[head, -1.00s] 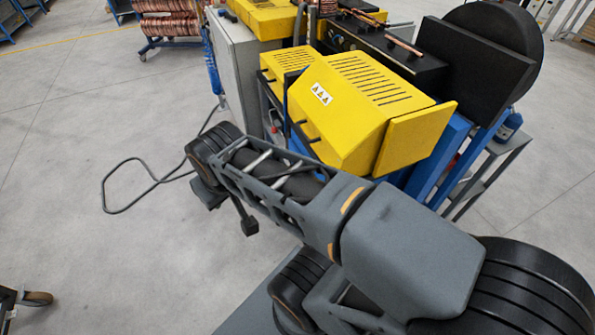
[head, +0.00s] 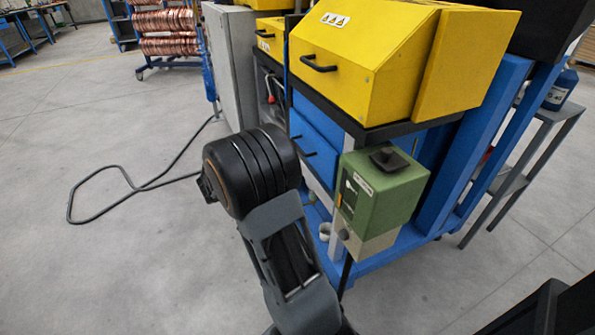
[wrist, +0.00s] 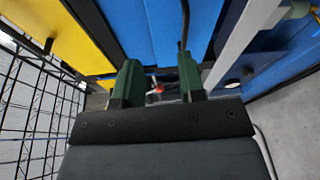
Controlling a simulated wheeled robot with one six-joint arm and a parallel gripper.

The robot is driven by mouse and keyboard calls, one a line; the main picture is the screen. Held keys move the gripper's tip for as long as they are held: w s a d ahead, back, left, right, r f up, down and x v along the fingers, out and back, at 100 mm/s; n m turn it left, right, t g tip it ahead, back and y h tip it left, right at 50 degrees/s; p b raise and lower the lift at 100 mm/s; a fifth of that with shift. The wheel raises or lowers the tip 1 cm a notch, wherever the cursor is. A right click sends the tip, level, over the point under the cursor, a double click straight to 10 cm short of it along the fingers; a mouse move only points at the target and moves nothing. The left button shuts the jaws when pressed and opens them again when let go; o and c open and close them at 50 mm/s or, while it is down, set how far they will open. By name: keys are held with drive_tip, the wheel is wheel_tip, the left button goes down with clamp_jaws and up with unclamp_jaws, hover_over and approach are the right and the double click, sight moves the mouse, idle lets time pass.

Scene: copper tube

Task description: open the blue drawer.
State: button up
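The blue drawer (head: 318,135) is under the yellow machine in the head view, with dark bar handles on the blue fronts. The fronts look closed. Blue panels (wrist: 165,28) fill the upper middle of the wrist view, and a thin dark bar (wrist: 184,30) runs down towards the right finger. I cannot tell whether they touch. My gripper (wrist: 158,72) shows two green fingers set apart, with no object clearly held between them. In the head view my arm stands before the drawers and hides the gripper.
A yellow machine cover (head: 365,50) overhangs the drawers. A red knob (wrist: 158,88) shows beyond the fingers. A black cable (head: 125,178) lies on the open floor at left.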

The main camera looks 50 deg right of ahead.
drive_tip(key=w+d+f+n+t+h+b, duration=0.1)
drive_tip(key=w+d+f+t+h+b, duration=0.2)
drive_tip(key=f, duration=0.4)
drive_tip(key=shift+g, duration=0.4)
drive_tip(key=b+x, duration=0.1)
drive_tip(key=x, duration=0.3)
drive_tip(key=b+x, duration=0.1)
drive_tip(key=x, duration=0.3)
drive_tip(key=w+b+x, duration=0.1)
drive_tip(key=x, duration=0.3)
drive_tip(key=shift+d+b, duration=0.2)
drive_tip(key=shift+b, duration=0.1)
clamp_jaws()
